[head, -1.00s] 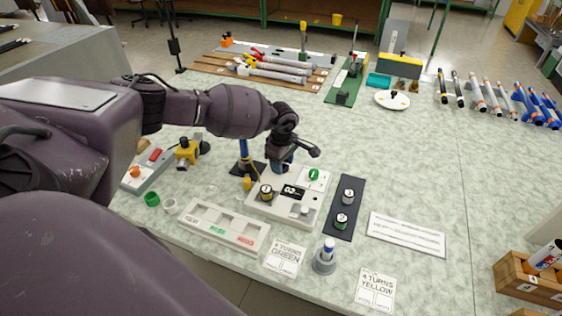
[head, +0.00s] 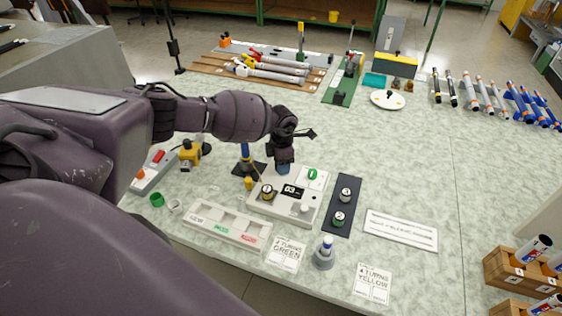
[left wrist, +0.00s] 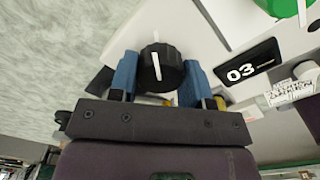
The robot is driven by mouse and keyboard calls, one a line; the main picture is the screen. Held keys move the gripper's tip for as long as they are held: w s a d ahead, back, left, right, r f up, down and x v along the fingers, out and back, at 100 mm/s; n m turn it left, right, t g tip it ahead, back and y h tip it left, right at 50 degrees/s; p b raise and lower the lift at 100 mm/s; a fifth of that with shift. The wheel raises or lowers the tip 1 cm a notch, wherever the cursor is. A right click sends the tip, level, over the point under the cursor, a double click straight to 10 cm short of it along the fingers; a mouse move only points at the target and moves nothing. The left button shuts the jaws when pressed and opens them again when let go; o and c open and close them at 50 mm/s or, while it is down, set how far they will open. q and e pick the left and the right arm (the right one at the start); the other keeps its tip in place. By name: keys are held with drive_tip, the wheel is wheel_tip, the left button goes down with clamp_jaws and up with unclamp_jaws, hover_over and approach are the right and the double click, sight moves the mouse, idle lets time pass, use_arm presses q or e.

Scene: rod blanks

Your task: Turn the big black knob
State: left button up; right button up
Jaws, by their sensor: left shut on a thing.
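The big black knob (left wrist: 160,68) with a white pointer line shows in the left wrist view, on the white device panel (head: 263,207). My left gripper (left wrist: 158,80) has its blue fingers on either side of the knob and is shut on it. The pointer line runs nearly straight up and down in that picture. In the head view my left gripper (head: 283,169) points down at the back of the panel and hides the knob. The display (head: 292,191) reads 03; it also shows in the left wrist view (left wrist: 247,67). My right gripper is not in view.
A green knob (head: 313,174) sits on the same panel. A dark strip (head: 344,206) with two small round parts lies to the right. A labelled tray (head: 228,224) and cards reading 4 turns green (head: 286,254) and 4 turns yellow (head: 372,283) lie in front.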

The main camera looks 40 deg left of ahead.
use_arm(q)
drive_tip(key=shift+n, duration=0.7)
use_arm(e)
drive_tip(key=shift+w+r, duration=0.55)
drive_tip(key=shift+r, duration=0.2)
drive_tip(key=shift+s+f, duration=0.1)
use_arm(q)
drive_tip(key=o, duration=0.9)
drive_tip(key=shift+r+p, duration=0.3)
drive_tip(key=shift+r, duration=0.2)
drive_tip(key=shift+r+p, duration=0.35)
drive_tip(key=shift+r, duration=4.6)
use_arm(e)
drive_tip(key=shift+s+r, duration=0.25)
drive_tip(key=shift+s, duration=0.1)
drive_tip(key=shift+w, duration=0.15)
